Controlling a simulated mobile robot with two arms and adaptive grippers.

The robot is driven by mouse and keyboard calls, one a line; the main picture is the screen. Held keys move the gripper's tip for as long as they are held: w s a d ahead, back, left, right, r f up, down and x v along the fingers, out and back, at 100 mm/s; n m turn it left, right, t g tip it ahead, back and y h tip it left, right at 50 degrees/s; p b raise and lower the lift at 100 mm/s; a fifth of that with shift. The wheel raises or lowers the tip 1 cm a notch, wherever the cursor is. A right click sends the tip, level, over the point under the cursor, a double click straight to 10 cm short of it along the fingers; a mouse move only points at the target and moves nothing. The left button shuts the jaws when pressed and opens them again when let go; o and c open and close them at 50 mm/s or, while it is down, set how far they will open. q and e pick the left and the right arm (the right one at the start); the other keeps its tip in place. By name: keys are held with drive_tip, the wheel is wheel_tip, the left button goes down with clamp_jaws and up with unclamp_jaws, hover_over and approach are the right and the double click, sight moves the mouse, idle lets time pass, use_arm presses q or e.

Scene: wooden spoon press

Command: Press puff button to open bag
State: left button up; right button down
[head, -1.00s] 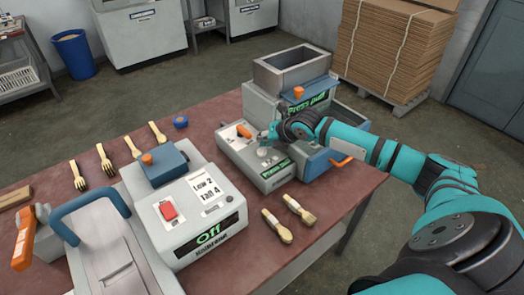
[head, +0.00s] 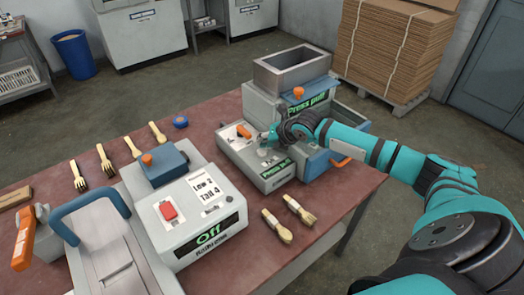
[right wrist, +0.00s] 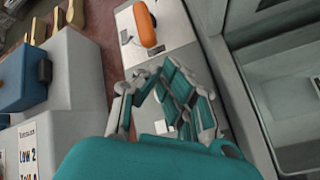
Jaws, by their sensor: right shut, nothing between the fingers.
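The bagging machine stands at the table's far right, with a green "Press puff" display (head: 307,106). Its low grey control box (head: 250,158) carries an orange switch (head: 243,131), a pale round button (head: 263,152) and a green-lit display. I cannot read which control is the puff button. My right gripper (head: 264,138) is shut and empty, low over the box between the orange switch and the round button. In the right wrist view its fingers (right wrist: 158,82) are over the box, with the orange switch (right wrist: 145,25) beyond them. Contact cannot be made out. No bag is clearly visible. My left gripper is out of view.
A white heat-press unit (head: 195,215) with a red switch and "Off" display stands nearer, at left. Wooden forks and spoons (head: 105,159) lie at the back left. Two banded cutlery bundles (head: 288,218) lie near the right edge. A blue tape roll (head: 180,122) lies behind.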

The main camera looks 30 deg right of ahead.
sight(264, 150)
drive_tip(key=shift+f, duration=0.75)
idle(0.7)
drive_tip(key=shift+r, duration=0.1)
drive_tip(key=shift+r+p, duration=0.75)
drive_tip(key=shift+r, duration=0.15)
wheel_tip(264, 150, up, 5)
drive_tip(key=p, duration=0.5)
drive_tip(key=shift+r, duration=0.1)
drive_tip(key=shift+f, duration=0.2)
idle(0.5)
